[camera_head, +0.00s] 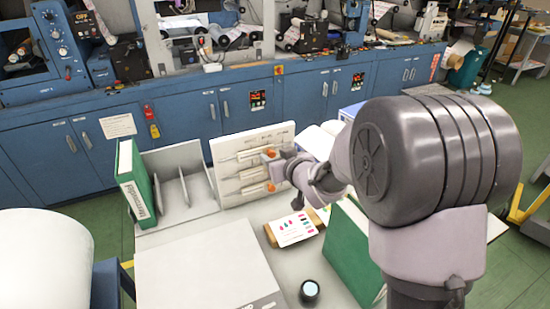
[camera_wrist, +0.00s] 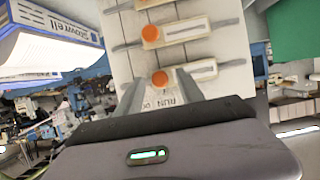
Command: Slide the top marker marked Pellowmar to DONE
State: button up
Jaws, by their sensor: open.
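A pale upright board (camera_head: 284,132) carries several horizontal slider rows, each with a light marker plate and an orange knob. The top marker's orange knob (camera_head: 270,152) is at the right part of its row, and a lower orange knob (camera_head: 271,186) shows beneath it. In the wrist view the knob nearest me (camera_wrist: 160,78) lies between the fingers of my gripper (camera_wrist: 158,84), which are open around it. Whether they touch it I cannot tell. Another knob (camera_wrist: 150,34) is farther off. Labels reading RUN and part of DO (camera_wrist: 158,103) show near the fingers. The name Pellowmar is not legible.
A sorter with a green binder (camera_head: 134,180) stands left of the board. Blue cabinets (camera_head: 190,118) stand behind.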

grip_shut()
dwell(1.4)
